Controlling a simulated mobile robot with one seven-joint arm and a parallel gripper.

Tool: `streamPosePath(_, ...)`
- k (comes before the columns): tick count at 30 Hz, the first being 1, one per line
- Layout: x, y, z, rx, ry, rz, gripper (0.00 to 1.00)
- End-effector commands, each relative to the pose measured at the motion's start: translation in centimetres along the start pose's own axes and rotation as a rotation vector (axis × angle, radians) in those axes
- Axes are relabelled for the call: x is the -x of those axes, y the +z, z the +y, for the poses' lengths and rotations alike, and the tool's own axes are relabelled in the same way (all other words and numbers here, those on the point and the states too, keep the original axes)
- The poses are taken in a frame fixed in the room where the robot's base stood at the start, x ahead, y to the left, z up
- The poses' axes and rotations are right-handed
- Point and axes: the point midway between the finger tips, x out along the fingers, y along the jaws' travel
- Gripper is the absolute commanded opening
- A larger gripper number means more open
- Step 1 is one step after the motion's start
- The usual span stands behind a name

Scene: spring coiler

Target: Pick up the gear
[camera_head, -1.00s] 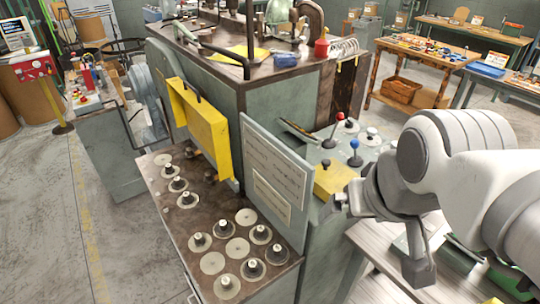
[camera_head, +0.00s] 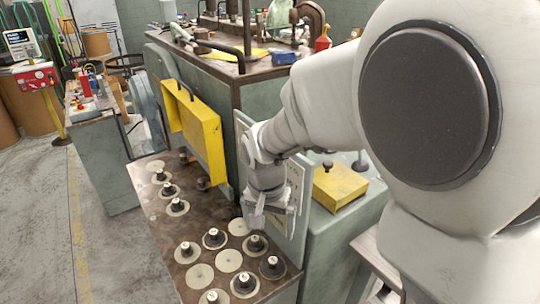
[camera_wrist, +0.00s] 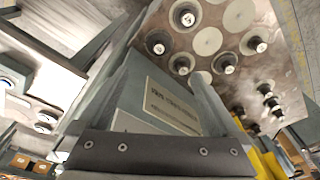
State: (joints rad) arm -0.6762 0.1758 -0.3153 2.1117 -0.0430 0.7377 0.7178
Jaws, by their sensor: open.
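Several pale round flat discs, which look like the gears, lie on the brown machine top (camera_head: 165,226). Some, such as one gear (camera_head: 187,251), have a dark knob standing up in the middle; others, such as a plain disc (camera_head: 229,260), lie bare. My gripper (camera_head: 268,213) hangs above the right edge of this top, near its front group of discs. It is open and holds nothing.
A yellow guard (camera_head: 200,120) stands along the back of the brown top. An upright plate with printed labels (camera_head: 295,180) rises close beside my gripper. A yellow box (camera_head: 338,186) sits to the right of it. Grey floor (camera_head: 50,220) lies open at left.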

Motion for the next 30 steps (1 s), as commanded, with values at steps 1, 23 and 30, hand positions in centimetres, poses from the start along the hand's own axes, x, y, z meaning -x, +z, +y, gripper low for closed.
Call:
streamPosePath(1,-0.8,0.1,-0.4,-0.002,0.009,-0.001,1.0)
streamPosePath(23,-12.8,0.0,-0.4,-0.011,0.019,-0.001,1.0)
streamPosePath(30,-14.2,-0.2,-0.3,-0.01,0.018,0.0,1.0)
